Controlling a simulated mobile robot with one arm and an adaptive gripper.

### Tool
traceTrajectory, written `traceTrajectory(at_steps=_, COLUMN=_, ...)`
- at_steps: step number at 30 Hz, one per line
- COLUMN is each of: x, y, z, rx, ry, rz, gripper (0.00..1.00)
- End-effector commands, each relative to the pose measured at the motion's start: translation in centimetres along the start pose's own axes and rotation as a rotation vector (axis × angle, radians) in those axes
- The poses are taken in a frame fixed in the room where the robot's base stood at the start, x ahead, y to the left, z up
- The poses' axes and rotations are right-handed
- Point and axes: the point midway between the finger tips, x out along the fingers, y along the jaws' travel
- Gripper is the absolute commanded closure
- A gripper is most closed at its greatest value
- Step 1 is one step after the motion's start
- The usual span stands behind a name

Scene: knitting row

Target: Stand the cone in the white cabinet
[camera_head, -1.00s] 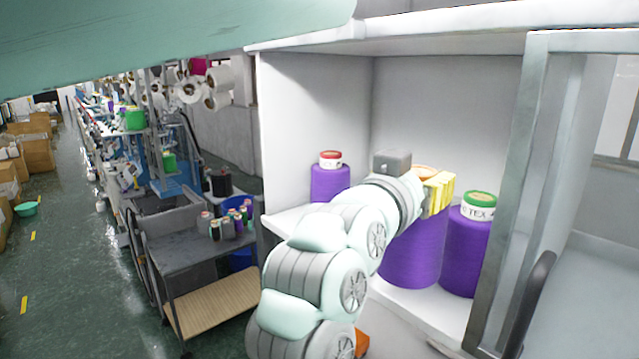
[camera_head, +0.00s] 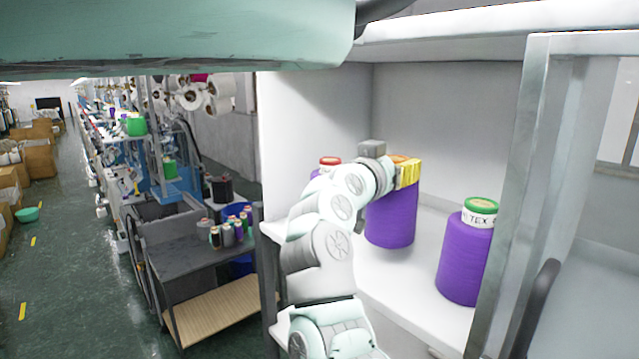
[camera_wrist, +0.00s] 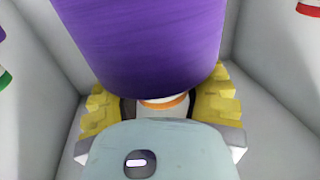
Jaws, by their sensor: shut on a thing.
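The purple cone with an orange top (camera_head: 391,215) is upright inside the white cabinet (camera_head: 440,100), over the shelf. My gripper (camera_head: 408,172), with yellow fingers, is shut on its top end. In the wrist view, the cone (camera_wrist: 145,45) fills the upper middle, with the yellow fingers (camera_wrist: 160,100) on both sides of its white and orange tip. I cannot tell whether its base touches the shelf.
A purple cone with a green top (camera_head: 466,255) stands at the right front of the shelf (camera_head: 400,285). A red-topped cone (camera_head: 329,162) is mostly hidden behind my arm. The open glass door (camera_head: 510,190) borders the right. A cart (camera_head: 190,250) stands left.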

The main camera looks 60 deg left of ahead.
Motion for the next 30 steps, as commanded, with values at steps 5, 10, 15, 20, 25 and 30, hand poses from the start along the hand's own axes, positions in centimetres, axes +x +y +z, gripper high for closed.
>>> traceTrajectory(at_steps=5, x=0.9, y=-0.5, z=0.1, rx=0.000, ry=0.002, rz=0.003, gripper=0.93)
traceTrajectory(at_steps=10, x=1.5, y=-0.9, z=0.8, rx=-0.004, ry=0.000, rz=0.003, gripper=0.93)
traceTrajectory(at_steps=15, x=1.4, y=-0.9, z=3.0, rx=-0.003, ry=0.001, rz=0.003, gripper=0.93)
traceTrajectory(at_steps=20, x=1.4, y=-0.9, z=3.6, rx=0.002, ry=0.002, rz=0.003, gripper=0.93)
traceTrajectory(at_steps=25, x=1.4, y=-0.9, z=3.6, rx=0.002, ry=0.002, rz=0.003, gripper=0.93)
traceTrajectory(at_steps=30, x=1.4, y=-0.9, z=4.0, rx=0.002, ry=0.003, rz=0.002, gripper=0.93)
